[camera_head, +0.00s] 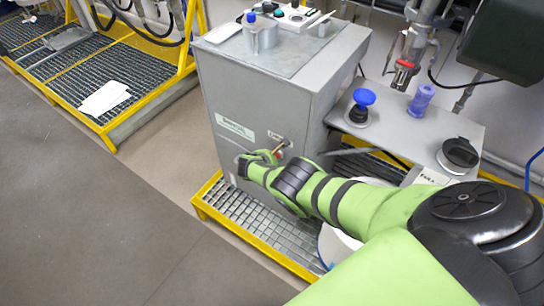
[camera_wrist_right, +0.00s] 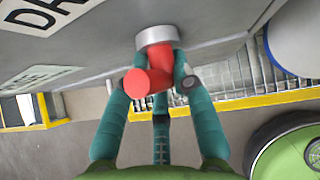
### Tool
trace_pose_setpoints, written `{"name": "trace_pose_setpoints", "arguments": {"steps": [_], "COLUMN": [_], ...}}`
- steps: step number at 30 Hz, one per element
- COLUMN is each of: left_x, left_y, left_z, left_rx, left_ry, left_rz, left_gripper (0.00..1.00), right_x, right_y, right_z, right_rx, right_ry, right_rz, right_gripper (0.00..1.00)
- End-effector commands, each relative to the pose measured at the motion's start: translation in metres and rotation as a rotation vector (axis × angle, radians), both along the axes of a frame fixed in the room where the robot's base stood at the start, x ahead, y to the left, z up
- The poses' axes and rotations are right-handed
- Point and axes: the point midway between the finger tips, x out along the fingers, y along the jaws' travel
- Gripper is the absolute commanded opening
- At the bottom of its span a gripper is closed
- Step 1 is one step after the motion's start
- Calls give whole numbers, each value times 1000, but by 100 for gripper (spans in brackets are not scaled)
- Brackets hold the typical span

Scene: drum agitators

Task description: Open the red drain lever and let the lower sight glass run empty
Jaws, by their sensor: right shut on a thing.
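The red drain lever (camera_wrist_right: 137,82) comes out of a round grey collar on the cabinet face in the right wrist view. My right gripper (camera_wrist_right: 158,74) has its teal fingers closed around the lever, one on each side. In the head view my right gripper (camera_head: 262,158) is at the front of the grey cabinet (camera_head: 235,110), and the lever is mostly hidden there. I cannot make out the lower sight glass in either view. My left gripper is not in view.
A side shelf (camera_head: 400,125) holds a blue-knobbed valve (camera_head: 362,105) and a black cap (camera_head: 459,153). A red-banded pipe fitting (camera_head: 404,70) hangs above. A yellow-edged grating (camera_head: 240,222) lies below the cabinet.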

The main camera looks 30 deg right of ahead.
Motion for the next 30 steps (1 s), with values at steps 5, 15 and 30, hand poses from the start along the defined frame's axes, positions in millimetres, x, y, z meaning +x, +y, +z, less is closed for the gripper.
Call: {"name": "trace_pose_setpoints", "arguments": {"steps": [5,15,30], "left_x": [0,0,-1], "left_y": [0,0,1], "left_z": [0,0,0], "left_rx": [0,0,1], "left_ry": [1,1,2], "left_rz": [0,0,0], "left_gripper": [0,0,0], "right_x": [-1,-1,-3], "right_y": [-1,-1,4], "right_z": [0,0,3], "right_rx": [-5,-4,-2], "right_ry": [5,4,-1], "right_rz": [1,1,1], "right_gripper": [0,36,36]}}
